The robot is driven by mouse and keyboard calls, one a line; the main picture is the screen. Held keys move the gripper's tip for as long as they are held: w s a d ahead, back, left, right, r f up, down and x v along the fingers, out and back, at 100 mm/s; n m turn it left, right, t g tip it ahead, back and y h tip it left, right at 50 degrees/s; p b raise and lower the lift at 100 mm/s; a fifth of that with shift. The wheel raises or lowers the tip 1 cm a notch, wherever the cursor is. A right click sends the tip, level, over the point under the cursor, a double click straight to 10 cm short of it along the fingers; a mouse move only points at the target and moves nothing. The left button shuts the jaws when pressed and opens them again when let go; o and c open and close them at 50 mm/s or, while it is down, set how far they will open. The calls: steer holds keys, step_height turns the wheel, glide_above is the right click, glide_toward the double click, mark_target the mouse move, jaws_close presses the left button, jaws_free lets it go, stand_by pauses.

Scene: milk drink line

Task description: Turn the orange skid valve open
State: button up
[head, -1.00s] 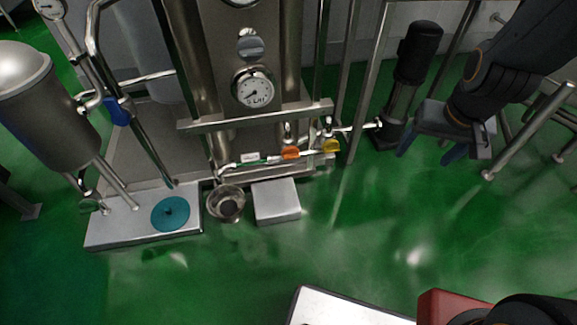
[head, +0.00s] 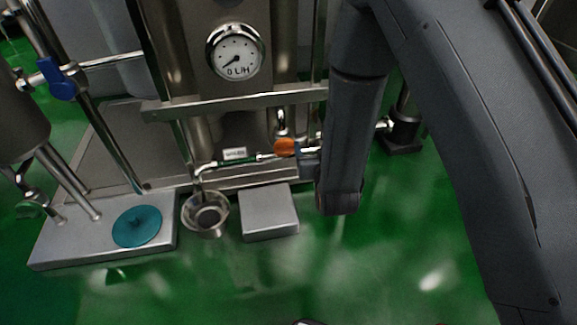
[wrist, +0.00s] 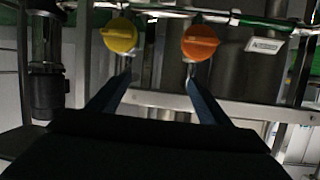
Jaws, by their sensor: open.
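The orange skid valve (head: 286,147) is a round knob on the pipe low on the skid, just left of my arm in the head view. In the wrist view the orange valve (wrist: 201,42) sits ahead of my right finger, with its grip ridge lying roughly level. A yellow valve (wrist: 119,35) is beside it, ahead of my left finger. My gripper (wrist: 160,88) is open and empty, its fingers apart and pointing toward the pipe. Neither finger is clearly touching a valve. In the head view my arm hides the yellow valve and the gripper's fingers.
A white label (head: 235,154) is on the pipe left of the orange valve. A steel crossbar (head: 235,102) runs above the valves, below a round gauge (head: 235,53). A steel bowl (head: 206,213) and a grey box (head: 267,211) stand on the green floor below.

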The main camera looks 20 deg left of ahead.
mark_target(286, 153)
steer(key=s+a+f+n+t+y+b, duration=0.2)
steer(key=s+a+f+y+b, duration=0.15)
steer(key=a+f+b, duration=0.4)
steer(key=w, duration=0.2)
steer(key=w+a+b, duration=0.1)
steer(key=w, duration=0.1)
steer(key=w+a+f+b, duration=0.1)
steer(key=w, duration=0.1)
steer(key=shift+w+a+f, duration=0.1)
steer(key=c, duration=0.9)
